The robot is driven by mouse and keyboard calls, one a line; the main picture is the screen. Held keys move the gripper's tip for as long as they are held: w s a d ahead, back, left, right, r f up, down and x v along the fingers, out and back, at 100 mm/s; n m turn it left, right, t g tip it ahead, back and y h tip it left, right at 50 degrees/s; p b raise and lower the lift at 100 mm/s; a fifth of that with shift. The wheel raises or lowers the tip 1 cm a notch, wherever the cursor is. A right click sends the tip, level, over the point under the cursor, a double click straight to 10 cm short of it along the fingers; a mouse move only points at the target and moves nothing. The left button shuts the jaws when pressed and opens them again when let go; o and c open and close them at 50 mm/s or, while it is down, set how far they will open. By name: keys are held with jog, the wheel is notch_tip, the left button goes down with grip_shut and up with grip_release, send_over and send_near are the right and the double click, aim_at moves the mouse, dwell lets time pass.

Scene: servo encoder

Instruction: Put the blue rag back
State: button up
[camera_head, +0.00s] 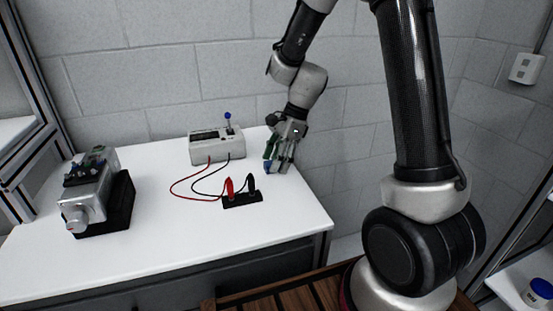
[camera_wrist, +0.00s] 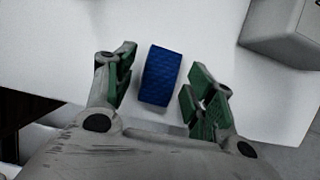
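The blue rag (camera_wrist: 160,75) is a small textured blue block shape on the white table. In the wrist view it lies between the two green-padded fingers of my gripper (camera_wrist: 158,98), with a gap on each side. The gripper is open and does not touch the rag in that view. In the head view my gripper (camera_head: 279,160) points down at the table's right end, and a bit of the blue rag (camera_head: 268,167) shows at its fingertips. The rest of the rag is hidden behind the fingers there.
A grey meter box (camera_head: 217,146) with a blue-topped knob stands left of my gripper. Red and black leads run to a black block (camera_head: 242,199) in front. A metal motor unit (camera_head: 92,194) on a black base stands at the left. The table's front middle is clear.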

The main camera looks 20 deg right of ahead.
jog(key=shift+r, duration=0.1)
jog(key=v, duration=1.1)
jog(key=s+d+r+n+t+h, duration=0.1)
jog(key=s+d+r+n, duration=0.1)
jog(key=s+n, duration=0.4)
jog(key=s+d+r+n+t+h, duration=0.2)
jog(key=s+d+n, duration=0.3)
jog(key=s, duration=0.4)
jog(key=s+d+r+n+t+h, duration=0.1)
jog(key=s+d+r+n, duration=0.2)
jog(key=s+n, duration=0.4)
jog(key=shift+s+r, duration=0.45)
jog(key=shift+s, duration=0.05)
